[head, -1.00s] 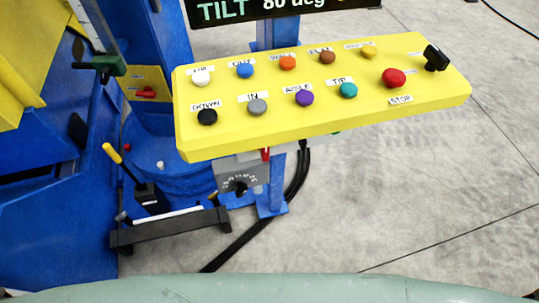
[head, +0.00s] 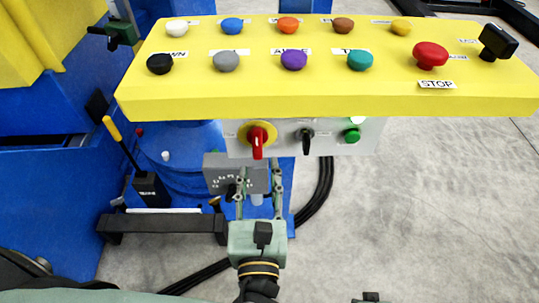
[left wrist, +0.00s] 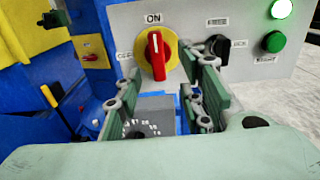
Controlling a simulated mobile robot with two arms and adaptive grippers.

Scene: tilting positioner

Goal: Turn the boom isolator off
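A red rotary handle (head: 258,141) on a yellow disc sits on the grey panel below the yellow console. In the left wrist view the handle (left wrist: 155,55) stands upright, under an ON label; another label, seemingly OFF, is at its left. I take it as the boom isolator, but no name is legible. My left gripper (head: 259,170) is open and empty, fingers pointing at the panel. In the left wrist view its fingers (left wrist: 170,75) frame the space just below and right of the handle, with no visible contact. A small dark part at the bottom edge may be my right gripper (head: 370,297).
Right of the handle are a black selector (left wrist: 215,47), a green button (left wrist: 273,41) and a lit green lamp (left wrist: 281,9). The yellow console (head: 300,100) overhangs the panel. A grey dial box (head: 225,175) lies below. Another red switch (left wrist: 90,57) is on the blue machine.

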